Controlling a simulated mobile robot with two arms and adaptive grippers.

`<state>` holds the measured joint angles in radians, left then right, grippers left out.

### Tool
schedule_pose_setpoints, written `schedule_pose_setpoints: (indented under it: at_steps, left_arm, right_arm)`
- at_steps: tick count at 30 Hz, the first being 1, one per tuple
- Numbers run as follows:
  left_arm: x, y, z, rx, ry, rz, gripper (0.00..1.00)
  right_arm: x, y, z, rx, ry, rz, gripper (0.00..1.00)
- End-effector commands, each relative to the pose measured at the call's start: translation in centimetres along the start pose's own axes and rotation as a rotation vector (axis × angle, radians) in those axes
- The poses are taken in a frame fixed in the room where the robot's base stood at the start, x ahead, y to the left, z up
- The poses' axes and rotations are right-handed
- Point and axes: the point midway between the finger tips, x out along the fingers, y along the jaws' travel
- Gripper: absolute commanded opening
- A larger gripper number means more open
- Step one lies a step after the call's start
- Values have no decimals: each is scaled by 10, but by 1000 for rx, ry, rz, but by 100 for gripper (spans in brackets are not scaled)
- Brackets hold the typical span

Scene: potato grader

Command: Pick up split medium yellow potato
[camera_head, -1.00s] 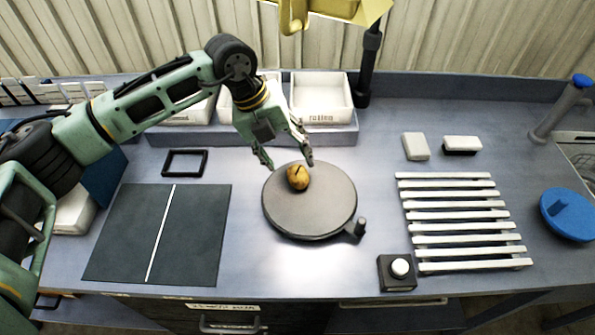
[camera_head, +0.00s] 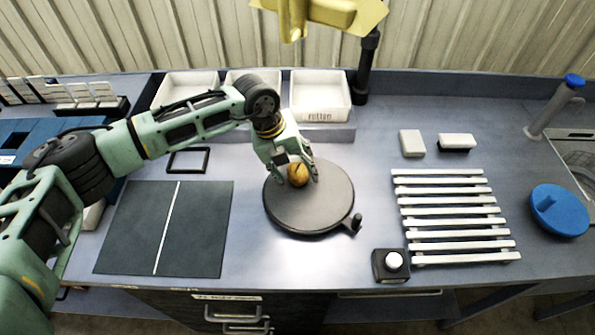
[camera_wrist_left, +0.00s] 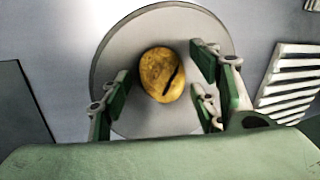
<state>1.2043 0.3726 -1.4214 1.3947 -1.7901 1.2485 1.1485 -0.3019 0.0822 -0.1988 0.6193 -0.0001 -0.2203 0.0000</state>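The split medium yellow potato (camera_head: 297,175) rests on the round grey turntable (camera_head: 310,212), near its back edge. In the left wrist view the potato (camera_wrist_left: 161,74) shows a dark split on its right side. My left gripper (camera_head: 297,178) is open, with its fingers on either side of the potato. In the left wrist view the green-padded fingers of the left gripper (camera_wrist_left: 160,95) stand apart, with a gap between them and the potato. My right gripper is in neither view.
White bins (camera_head: 320,98) stand at the back, one labelled "rotten". A dark mat (camera_head: 200,235) lies left, a white slatted rack (camera_head: 455,222) right. A black box with a white button (camera_head: 393,262) sits near the front edge. A yellow lamp (camera_head: 325,14) hangs above.

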Motion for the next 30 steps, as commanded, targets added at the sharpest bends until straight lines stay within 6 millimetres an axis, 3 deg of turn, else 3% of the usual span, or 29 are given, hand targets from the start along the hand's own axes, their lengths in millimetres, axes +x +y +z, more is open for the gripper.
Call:
schedule_pose_setpoints:
  at_steps: [17,25,30]
  left_arm:
    - [-1,0,0,0,0,0,4]
    - [-4,-1,0,0,-1,-1,4]
    - [-19,-6,1,1,-3,-2,4]
  right_arm:
    - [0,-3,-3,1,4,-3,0]
    - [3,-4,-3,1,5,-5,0]
    - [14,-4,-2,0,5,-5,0]
